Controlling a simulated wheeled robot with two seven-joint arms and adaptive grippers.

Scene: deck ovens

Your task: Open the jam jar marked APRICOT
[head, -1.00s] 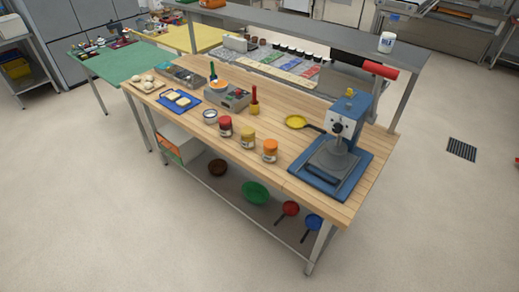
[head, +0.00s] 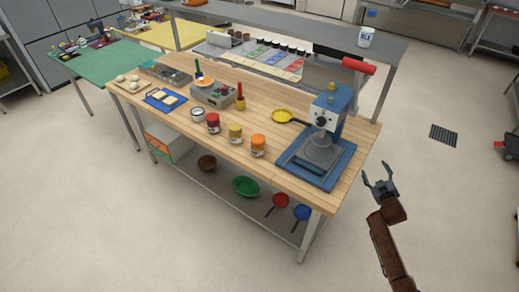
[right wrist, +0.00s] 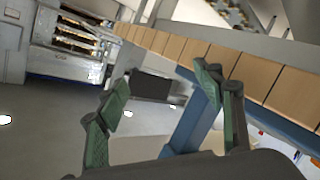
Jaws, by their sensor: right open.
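Three jam jars stand in a row near the front edge of the wooden table: one with a red lid (head: 213,123), one with a yellow lid (head: 235,133) and one with an orange lid (head: 258,146). All three lids are on. Their labels are too small to read, so I cannot tell which is marked APRICOT. My right gripper (head: 378,182) is open and empty, off the table's right end and well apart from the jars. Its open fingers also show in the right wrist view (right wrist: 165,95). My left gripper is not in view.
A blue press (head: 320,150) stands at the table's right end, between my right gripper and the jars.

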